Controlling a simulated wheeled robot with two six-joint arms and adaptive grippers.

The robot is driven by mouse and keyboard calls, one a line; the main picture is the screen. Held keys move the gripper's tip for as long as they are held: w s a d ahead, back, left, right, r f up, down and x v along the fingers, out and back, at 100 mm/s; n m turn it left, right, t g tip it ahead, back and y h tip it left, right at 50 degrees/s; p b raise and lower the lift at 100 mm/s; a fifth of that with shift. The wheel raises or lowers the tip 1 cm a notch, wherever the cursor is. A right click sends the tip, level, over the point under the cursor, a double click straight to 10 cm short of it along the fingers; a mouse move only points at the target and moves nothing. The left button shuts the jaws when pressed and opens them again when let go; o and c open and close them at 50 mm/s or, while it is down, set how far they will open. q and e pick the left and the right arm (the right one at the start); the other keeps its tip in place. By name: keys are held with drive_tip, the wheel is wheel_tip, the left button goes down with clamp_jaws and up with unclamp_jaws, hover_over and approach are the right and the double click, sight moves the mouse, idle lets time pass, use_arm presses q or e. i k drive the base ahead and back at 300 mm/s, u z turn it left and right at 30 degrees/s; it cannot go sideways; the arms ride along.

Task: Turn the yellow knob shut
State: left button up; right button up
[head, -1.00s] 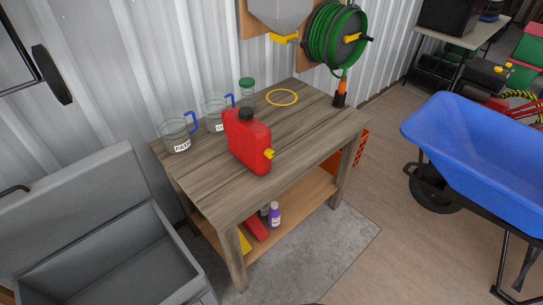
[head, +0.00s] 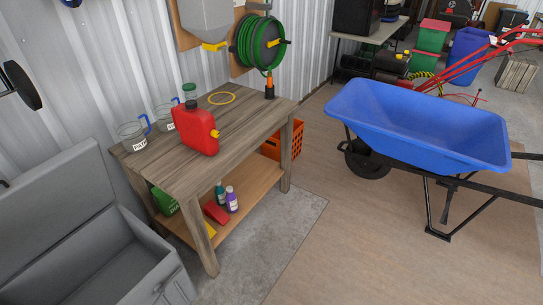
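Several yellow parts are in view, and I cannot tell which one is the knob. One yellow knob (head: 215,133) sticks out of the front of the red jerry can (head: 195,128), which stands upright with a black cap on the wooden workbench (head: 185,172). A yellow tap (head: 214,45) sits under the grey wall container (head: 207,18). A yellow handle (head: 274,43) is on the green hose reel (head: 255,45). How far any of these is turned is too small to tell. Neither of my grippers is in view.
Measuring jugs (head: 133,137), a green-lidded jar (head: 190,91) and a yellow ring (head: 222,98) are on the bench. Bottles (head: 231,200) stand on its lower shelf. A grey bin (head: 75,245) is at left, a blue wheelbarrow (head: 420,115) at right. Floor (head: 330,255) between is clear.

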sight(215, 133)
drive_tip(key=z, duration=3)
drive_tip(key=i, duration=0.1)
drive_tip(key=u, duration=2)
drive_tip(key=i, duration=1.05)
drive_tip(key=u, duration=0.45)
